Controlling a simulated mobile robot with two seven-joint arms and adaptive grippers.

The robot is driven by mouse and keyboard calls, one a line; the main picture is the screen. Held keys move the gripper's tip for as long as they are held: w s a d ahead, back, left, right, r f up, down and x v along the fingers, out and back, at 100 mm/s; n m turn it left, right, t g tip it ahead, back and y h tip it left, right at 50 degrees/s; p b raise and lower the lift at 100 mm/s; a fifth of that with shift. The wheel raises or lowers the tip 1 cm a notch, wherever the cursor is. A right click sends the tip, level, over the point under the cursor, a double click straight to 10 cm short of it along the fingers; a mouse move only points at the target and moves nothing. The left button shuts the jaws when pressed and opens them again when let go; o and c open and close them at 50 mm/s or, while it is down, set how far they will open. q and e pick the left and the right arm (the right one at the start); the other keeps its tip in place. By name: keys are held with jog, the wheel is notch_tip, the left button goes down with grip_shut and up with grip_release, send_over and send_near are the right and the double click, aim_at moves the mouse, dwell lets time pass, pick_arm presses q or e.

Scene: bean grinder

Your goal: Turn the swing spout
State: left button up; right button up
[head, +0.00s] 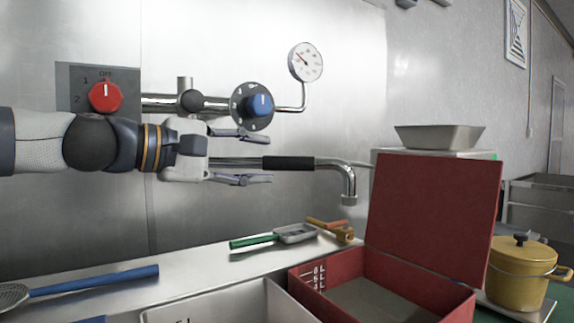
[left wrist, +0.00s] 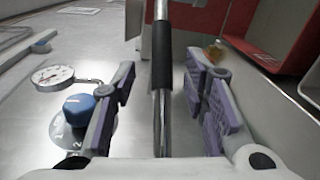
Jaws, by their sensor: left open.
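The swing spout (head: 236,162) is a chrome pipe on the steel wall with a black grip sleeve (head: 288,163) and a down-turned end (head: 349,186). My left gripper (head: 256,157) is open, pointing right, with its fingers above and below the pipe in the head view, just left of the sleeve. In the left wrist view the chrome pipe (left wrist: 160,120) runs between the open fingers (left wrist: 162,105), with gaps on both sides, and the black sleeve (left wrist: 162,52) lies beyond. My right gripper is not in view.
A blue knob (head: 260,105) and pressure gauge (head: 305,62) sit above the spout. A red switch (head: 105,97) is at left. Below are a green-handled scoop (head: 262,240), a blue-handled skimmer (head: 95,282) and an open red box (head: 432,215). A yellow pot (head: 518,275) stands right.

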aim_at(280, 162)
pick_arm(q)
jog(key=x, duration=0.7)
jog(key=shift+w+f, duration=0.1)
jog(key=shift+w, duration=0.15)
jog(key=shift+a, duration=0.1)
grip_shut()
